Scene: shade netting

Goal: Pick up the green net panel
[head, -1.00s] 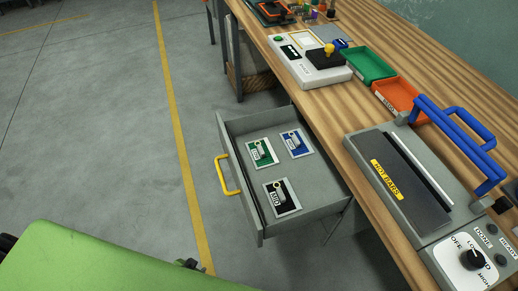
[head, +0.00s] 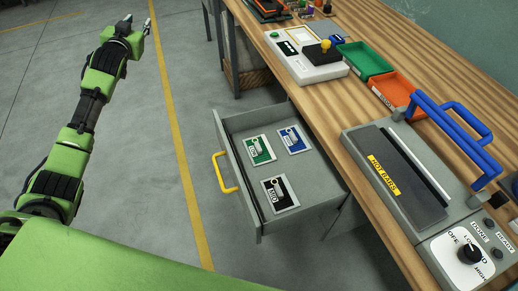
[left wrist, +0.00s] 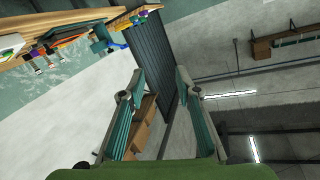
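The green net panel (head: 259,150) lies flat in the open grey drawer (head: 327,191), at the back left, with a light border and a small pale piece on it. Beside it lie a blue panel (head: 293,139) and, nearer the front, a black panel (head: 279,194). My left gripper (head: 139,22) is raised at the upper left, well away from the drawer. In the left wrist view its fingers (left wrist: 158,74) stand apart with nothing between them. My right gripper is not in view.
The drawer has a yellow handle (head: 225,172). On the wooden workbench (head: 350,108) stand a sealer with blue handles (head: 458,135), a green tray (head: 364,60), an orange tray (head: 394,88) and a white device (head: 306,65). The floor left of the drawer is clear.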

